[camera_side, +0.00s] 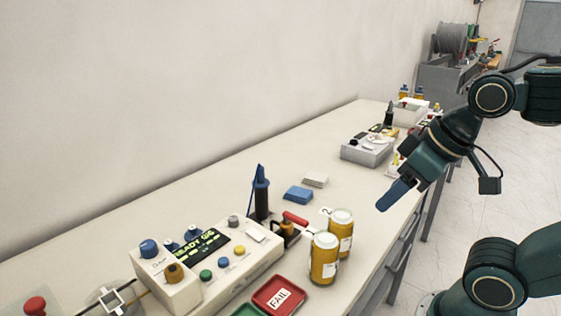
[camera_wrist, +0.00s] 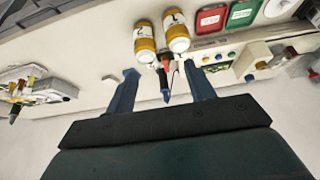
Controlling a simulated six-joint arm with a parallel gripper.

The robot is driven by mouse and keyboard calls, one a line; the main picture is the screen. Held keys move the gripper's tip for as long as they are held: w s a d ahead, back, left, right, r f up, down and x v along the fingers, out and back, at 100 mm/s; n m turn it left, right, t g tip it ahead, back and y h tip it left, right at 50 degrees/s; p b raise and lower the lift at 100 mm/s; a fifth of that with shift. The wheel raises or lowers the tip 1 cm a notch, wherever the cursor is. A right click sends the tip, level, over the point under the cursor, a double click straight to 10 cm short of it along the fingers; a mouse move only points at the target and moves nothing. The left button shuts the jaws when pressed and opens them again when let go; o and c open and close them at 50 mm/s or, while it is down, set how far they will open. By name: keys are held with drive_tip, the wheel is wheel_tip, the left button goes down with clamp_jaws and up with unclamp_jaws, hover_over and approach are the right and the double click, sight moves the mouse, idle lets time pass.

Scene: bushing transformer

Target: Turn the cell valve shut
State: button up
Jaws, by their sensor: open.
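A small fitting with a red lever handle (camera_side: 295,218), which looks like the cell valve, stands on the bench beside a dark upright bushing with a blue tip (camera_side: 261,190). In the wrist view the red handle (camera_wrist: 167,60) lies ahead of my fingers, close to two yellow cans. The bushing's blue tip (camera_wrist: 166,96) shows between my fingers in that picture. My gripper (camera_side: 392,198) is above the right edge of the bench, to the right of the valve and clear of it. In the wrist view its blue fingers (camera_wrist: 163,82) are apart, with nothing held.
Two yellow cans (camera_side: 325,258) (camera_side: 340,232) stand close to the valve. A tester with a lit display (camera_side: 200,246) is left of it; a red FAIL tray (camera_side: 278,296) is in front. A blue pad (camera_side: 298,194) lies behind. The bench between pad and grey instrument (camera_side: 367,152) is mostly clear.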

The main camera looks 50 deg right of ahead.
drive_tip(key=o, duration=0.6)
drive_tip(key=shift+w+r+m, duration=0.2)
drive_tip(key=shift+w+m, duration=0.1)
drive_tip(key=m+g, duration=0.6)
drive_tip(key=m, duration=1.1)
hover_over(295, 216)
drive_tip(key=shift+f, duration=0.45)
drive_tip(key=shift+f, duration=0.1)
wheel_tip(295, 216, down, 14)
drive_tip(key=shift+r, duration=0.2)
drive_tip(key=c, duration=1)
